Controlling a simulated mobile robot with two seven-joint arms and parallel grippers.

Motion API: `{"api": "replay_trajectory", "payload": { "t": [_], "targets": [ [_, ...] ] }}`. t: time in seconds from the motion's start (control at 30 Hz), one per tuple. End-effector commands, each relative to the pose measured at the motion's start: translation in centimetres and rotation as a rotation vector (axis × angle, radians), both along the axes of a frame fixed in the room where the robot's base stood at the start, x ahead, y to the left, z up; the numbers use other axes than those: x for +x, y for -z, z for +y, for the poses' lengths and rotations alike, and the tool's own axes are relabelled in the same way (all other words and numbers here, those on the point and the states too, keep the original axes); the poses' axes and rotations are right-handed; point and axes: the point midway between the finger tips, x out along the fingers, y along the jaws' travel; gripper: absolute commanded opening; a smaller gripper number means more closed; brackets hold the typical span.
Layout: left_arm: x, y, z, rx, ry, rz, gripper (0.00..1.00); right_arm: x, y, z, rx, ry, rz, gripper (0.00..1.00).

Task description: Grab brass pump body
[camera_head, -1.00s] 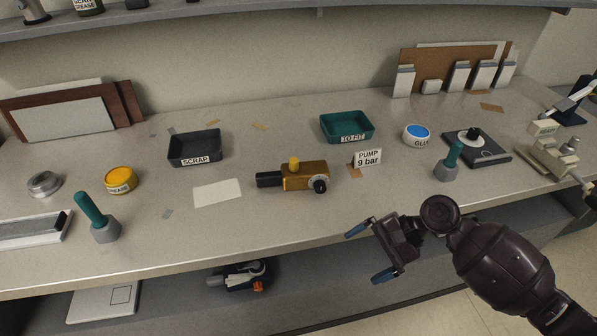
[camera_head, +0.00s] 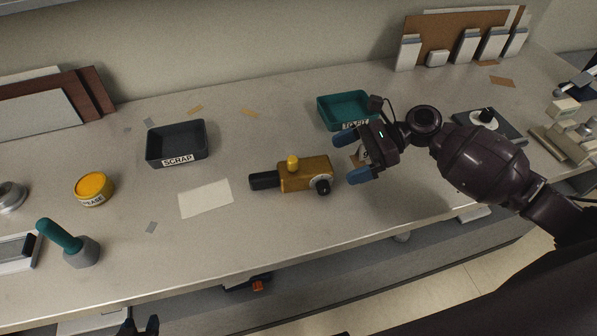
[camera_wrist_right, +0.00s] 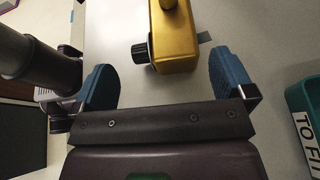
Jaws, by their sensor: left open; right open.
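The brass pump body (camera_head: 308,174) lies on the bench, with a black handle at its left, a yellow knob on top and a black dial at its right front. My right gripper (camera_head: 353,158) is open and empty, just right of the pump, its blue fingertips pointing toward it. In the right wrist view, the pump body (camera_wrist_right: 176,50) lies ahead between the open fingers (camera_wrist_right: 165,78), not clasped. Only a dark part of my left gripper (camera_head: 140,328) shows at the bottom edge, away from the pump; it is open.
A dark SCRAP tray (camera_head: 178,143) and white sheet (camera_head: 206,199) are left of the pump. Bench in front of the pump is clear.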

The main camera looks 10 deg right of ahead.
Motion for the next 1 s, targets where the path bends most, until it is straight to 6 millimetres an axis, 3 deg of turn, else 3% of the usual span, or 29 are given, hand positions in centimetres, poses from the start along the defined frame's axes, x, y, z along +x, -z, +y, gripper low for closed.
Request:
{"api": "replay_trajectory", "payload": {
  "t": [0.37,0.6,0.87,1.0],
  "targets": [
    [0.9,-0.6,-0.1,0.0,0.006,-0.02,0.43,0.1,1.2,2.9,0.001,-0.001,-0.001,1.0],
    [1.0,-0.7,-0.1,0.0,0.006,-0.024,0.43,0.3,2.5,5.7,0.0,-0.001,-0.002,1.0],
    [1.0,-0.7,-0.1,0.0,0.006,-0.024,0.43,0.3,2.7,6.2,0.0,0.001,-0.001,1.0],
    [0.9,-0.6,-0.1,0.001,0.005,-0.021,0.43,0.3,2.7,6.1,0.0,0.001,-0.001,0.82]
  ]
}}
